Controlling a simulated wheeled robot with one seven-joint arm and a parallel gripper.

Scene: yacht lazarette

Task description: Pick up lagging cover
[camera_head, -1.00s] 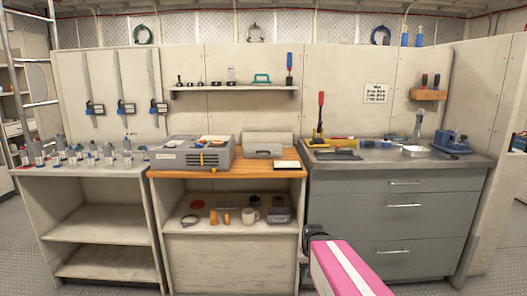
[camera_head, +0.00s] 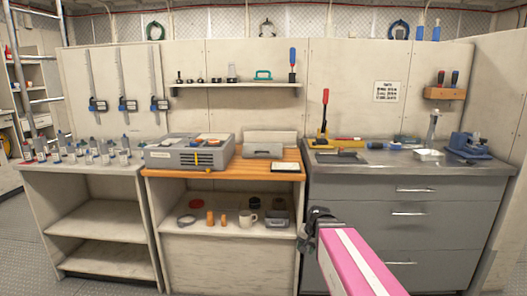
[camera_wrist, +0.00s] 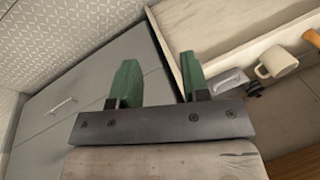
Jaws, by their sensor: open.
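I cannot tell for sure which thing is the lagging cover. Small things stand on the lower shelf of the middle bench: two orange pieces (camera_head: 211,217), a white mug (camera_head: 247,219), a grey ring (camera_head: 186,219), a dark red disc (camera_head: 200,204) and a grey box-like piece (camera_head: 277,218). My gripper (camera_head: 312,222) is at the right side of this shelf, in front of the grey drawers. In the wrist view my gripper (camera_wrist: 158,80) has its green fingers spread with nothing between them. The mug (camera_wrist: 277,63) and grey piece (camera_wrist: 228,80) lie right of the fingers.
A grey case (camera_head: 190,152) and a grey box (camera_head: 264,145) stand on the wooden top. Several small bottles (camera_head: 88,152) crowd the left bench. The grey drawer cabinet (camera_head: 410,215) is on the right, with tools on top. The left bench's shelf (camera_head: 97,214) is bare.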

